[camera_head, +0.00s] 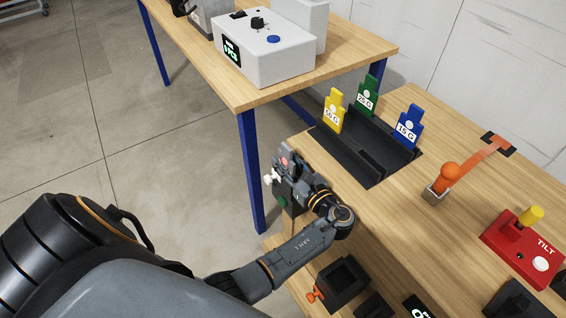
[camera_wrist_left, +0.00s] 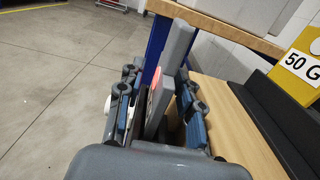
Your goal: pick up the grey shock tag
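The grey shock tag (camera_wrist_left: 177,48) stands up between the finger pads of my left gripper (camera_wrist_left: 157,108) in the left wrist view, with a reddish spot on its face. The gripper appears shut on it. In the head view my left gripper (camera_head: 294,180) is off the left edge of the wooden bench, just left of the black tag holder. Part of the grey tag (camera_head: 283,152) shows there beside the fingers; the rest is hidden. My right gripper is not in view.
The black holder (camera_head: 362,168) carries yellow (camera_head: 334,112), green (camera_head: 367,97) and blue (camera_head: 408,129) tags. An orange lever (camera_head: 449,172) and a red TILT box (camera_head: 523,247) are to the right. A table (camera_head: 225,82) with a white box (camera_head: 268,58) stands behind. Floor at left is clear.

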